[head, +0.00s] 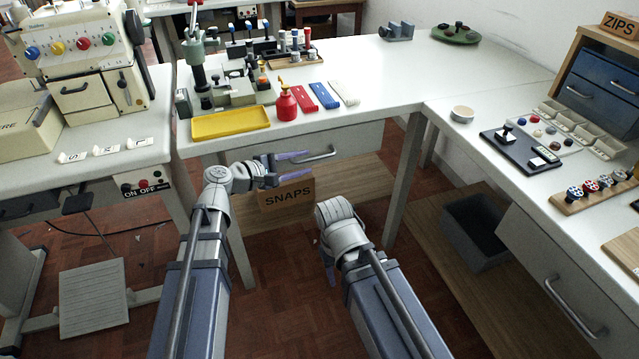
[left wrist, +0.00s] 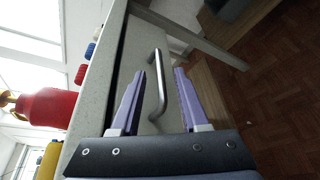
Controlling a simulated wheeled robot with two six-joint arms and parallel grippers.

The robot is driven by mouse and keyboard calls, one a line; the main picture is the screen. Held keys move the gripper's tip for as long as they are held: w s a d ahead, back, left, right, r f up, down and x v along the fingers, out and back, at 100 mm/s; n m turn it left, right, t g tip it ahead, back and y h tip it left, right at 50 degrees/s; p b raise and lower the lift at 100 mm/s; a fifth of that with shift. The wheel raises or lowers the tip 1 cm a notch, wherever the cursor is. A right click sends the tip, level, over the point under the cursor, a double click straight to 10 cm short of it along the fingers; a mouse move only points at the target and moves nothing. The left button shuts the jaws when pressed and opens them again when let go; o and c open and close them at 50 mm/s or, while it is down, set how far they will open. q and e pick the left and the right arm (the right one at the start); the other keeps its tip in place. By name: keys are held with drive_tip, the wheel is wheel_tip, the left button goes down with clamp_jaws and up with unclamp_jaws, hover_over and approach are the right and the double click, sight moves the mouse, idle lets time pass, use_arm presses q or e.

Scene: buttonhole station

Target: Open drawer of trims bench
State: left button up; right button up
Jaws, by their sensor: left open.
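The bench in the middle (head: 385,85) has a pale drawer (head: 358,138) under its white top, with a grey bar handle (head: 322,156). The drawer front looks flush under the top. My left gripper (head: 307,163) is open in front of it, its purple fingers pointing at the handle. In the left wrist view the handle (left wrist: 160,85) shows between the two fingers (left wrist: 160,85), with no contact to be made out; the drawer front (left wrist: 138,60) lies behind.
A box labelled SNAPS (head: 287,198) sits on the low shelf beneath the drawer. A yellow tray (head: 230,123) and a red bottle (head: 287,103) stand near the top's front edge. The right bench has another drawer (head: 545,270). A table leg (head: 405,180) stands right of the handle.

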sight(317, 158)
use_arm(q)
drive_tip(key=shift+a+f+n+t, duration=0.1)
drive_tip(key=shift+a+n+t, duration=0.2)
drive_tip(key=shift+a, duration=0.05)
drive_tip(key=shift+b+x, duration=0.9)
drive_tip(key=shift+x, duration=3)
clamp_jaws()
